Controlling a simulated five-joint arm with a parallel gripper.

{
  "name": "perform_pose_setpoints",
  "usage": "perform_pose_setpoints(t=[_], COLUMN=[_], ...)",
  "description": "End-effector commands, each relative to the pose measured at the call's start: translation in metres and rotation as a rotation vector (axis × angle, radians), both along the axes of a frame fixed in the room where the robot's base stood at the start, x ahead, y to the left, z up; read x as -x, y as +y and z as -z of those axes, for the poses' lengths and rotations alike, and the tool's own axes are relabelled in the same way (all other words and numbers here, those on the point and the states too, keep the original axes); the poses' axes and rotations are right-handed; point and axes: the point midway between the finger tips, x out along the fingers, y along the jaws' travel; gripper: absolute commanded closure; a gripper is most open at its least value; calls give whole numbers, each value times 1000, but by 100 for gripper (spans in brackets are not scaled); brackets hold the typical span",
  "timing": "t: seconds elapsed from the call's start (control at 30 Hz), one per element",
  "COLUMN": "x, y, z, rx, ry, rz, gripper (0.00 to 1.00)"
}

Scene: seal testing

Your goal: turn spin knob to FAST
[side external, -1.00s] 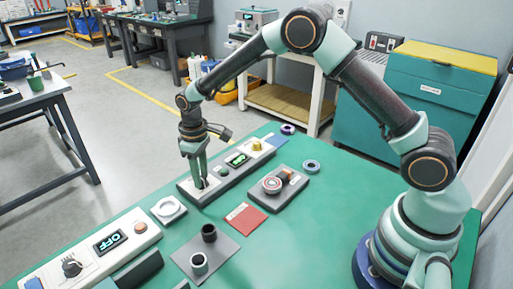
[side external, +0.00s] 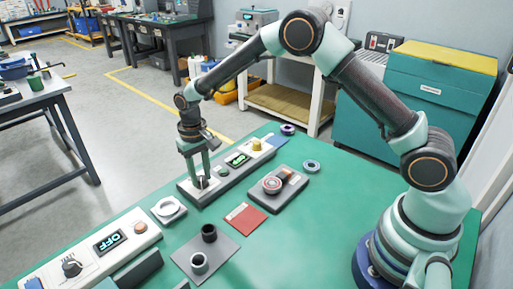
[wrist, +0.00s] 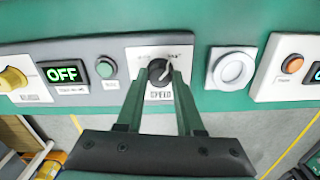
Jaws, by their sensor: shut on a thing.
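My gripper (side external: 201,181) points straight down at the near end of the long grey console (side external: 218,181). In the wrist view, my gripper (wrist: 160,80) has its two fingers on either side of the dark round knob (wrist: 158,69), shut on it. The knob sits on a white plate (wrist: 133,55) with markings around it and a label below, too small to read surely. The fingertips hide the sides of the knob, so its pointer setting is unclear. The display (wrist: 62,73) on the same console reads OFF in green.
A green button (wrist: 105,67) and a yellow knob (wrist: 12,78) sit on the same console. Green table surface (side external: 320,210) is clear to the right.

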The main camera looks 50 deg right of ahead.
Motion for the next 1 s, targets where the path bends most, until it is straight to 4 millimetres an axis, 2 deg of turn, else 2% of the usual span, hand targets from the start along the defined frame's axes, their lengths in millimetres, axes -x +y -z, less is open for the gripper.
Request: perform_pose_setpoints(t=[0.33,0.37,0.4,0.43,0.77,0.87,1.0], x=[2,2,2,2,1,0,-1], y=[4,4,3,3,2,2,2], z=[1,1,1,1,-1,-8,-30], rx=[1,1,1,1,0,0,-1], ry=[5,5,5,4,1,-1,-3], rz=[-4,-4,-4,-4,-1,-1,-1], gripper=[100,56,41,34,34,34,34])
